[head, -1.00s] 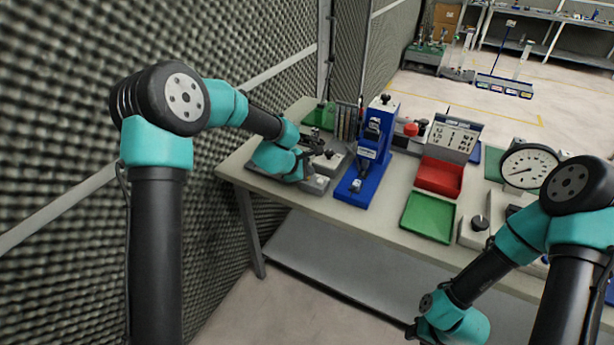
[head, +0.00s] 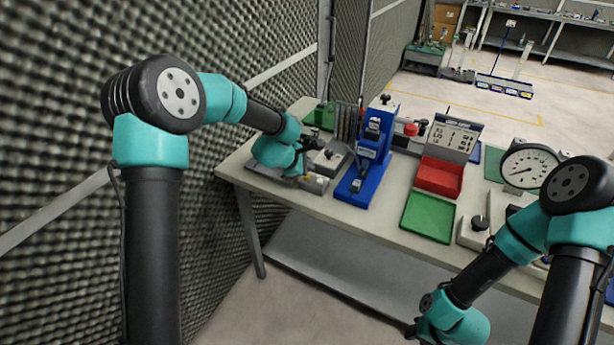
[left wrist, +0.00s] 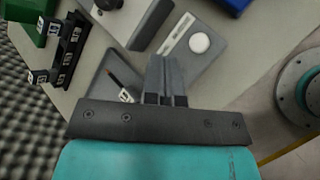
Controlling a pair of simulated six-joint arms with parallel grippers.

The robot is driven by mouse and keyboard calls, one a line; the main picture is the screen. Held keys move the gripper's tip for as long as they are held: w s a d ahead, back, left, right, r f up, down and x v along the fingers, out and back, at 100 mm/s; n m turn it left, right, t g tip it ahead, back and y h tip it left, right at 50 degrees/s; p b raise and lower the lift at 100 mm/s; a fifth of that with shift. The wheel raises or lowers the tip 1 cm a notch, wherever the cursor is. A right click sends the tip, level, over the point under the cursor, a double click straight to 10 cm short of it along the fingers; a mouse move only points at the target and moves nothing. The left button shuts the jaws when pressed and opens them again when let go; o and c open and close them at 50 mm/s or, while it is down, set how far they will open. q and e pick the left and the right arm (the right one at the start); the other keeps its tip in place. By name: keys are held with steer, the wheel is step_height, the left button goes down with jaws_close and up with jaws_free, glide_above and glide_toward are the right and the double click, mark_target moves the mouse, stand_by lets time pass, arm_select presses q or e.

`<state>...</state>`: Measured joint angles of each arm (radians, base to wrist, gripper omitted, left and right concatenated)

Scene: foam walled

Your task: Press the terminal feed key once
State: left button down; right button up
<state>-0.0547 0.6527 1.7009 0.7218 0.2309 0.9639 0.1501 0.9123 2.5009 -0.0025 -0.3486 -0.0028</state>
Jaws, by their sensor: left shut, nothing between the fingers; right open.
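In the left wrist view, a round white button (left wrist: 200,43) sits on a light grey plate of a small grey unit; it looks like the feed key. My left gripper (left wrist: 160,62) is shut and empty, with its fingertips just left of the button in that view. Contact with the button does not show. In the head view my left gripper (head: 306,168) is over the left end of the bench, its fingers mostly hidden by my wrist. The small grey unit (head: 318,185) shows beside it. My right gripper (head: 412,330) is open, low in front of the bench, and partly hidden.
A blue press (head: 367,165) stands right of the grey unit. A red tray (head: 440,177), a green tray (head: 428,217) and a dial gauge (head: 528,166) are further right. A foam wall (head: 60,120) is close on the left.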

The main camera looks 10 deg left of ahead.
arm_select(q)
steer(key=shift+r, duration=2.4)
